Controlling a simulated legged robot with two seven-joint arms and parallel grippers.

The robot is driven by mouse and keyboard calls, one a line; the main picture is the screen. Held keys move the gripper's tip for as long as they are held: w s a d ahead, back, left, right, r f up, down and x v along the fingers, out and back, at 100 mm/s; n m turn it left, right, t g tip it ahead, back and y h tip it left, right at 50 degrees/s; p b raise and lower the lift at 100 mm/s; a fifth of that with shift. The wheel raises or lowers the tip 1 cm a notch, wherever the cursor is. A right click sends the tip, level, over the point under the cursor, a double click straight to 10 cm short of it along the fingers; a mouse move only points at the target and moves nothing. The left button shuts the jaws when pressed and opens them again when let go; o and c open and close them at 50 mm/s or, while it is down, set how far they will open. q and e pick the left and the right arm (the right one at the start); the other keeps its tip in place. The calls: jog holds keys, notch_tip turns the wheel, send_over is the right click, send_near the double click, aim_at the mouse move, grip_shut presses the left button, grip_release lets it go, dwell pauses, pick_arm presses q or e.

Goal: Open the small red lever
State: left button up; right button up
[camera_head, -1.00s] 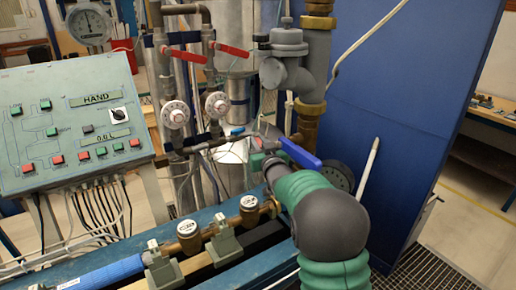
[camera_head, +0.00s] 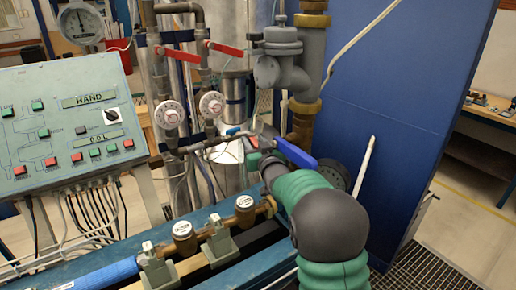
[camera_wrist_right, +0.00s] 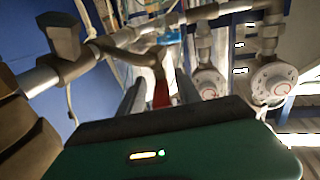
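A small red lever (camera_wrist_right: 161,93) shows in the right wrist view between the two fingers of my right gripper (camera_wrist_right: 160,90). The fingers are apart, one on each side of the lever; I cannot tell whether either touches it. In the head view, my green and grey right arm reaches up from the bottom right, and its gripper (camera_head: 258,148) is at the thin horizontal pipe, largely hidden. A little red (camera_head: 252,141) shows there. Two larger red levers (camera_head: 178,54) (camera_head: 226,49) are on the upright pipes above. My left gripper is not in view.
A blue lever (camera_head: 295,152) is right beside my right gripper. Two white round dials (camera_head: 169,114) (camera_head: 212,104) are on the upright pipes. A control panel (camera_head: 70,125) stands at left, a blue wall (camera_head: 400,80) at right, and brass meters (camera_head: 184,236) lie in front.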

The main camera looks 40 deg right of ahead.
jog(key=b+v, duration=0.1)
jog(key=v, duration=1.5)
jog(key=shift+s+f, duration=0.1)
jog(key=shift+c, duration=0.3)
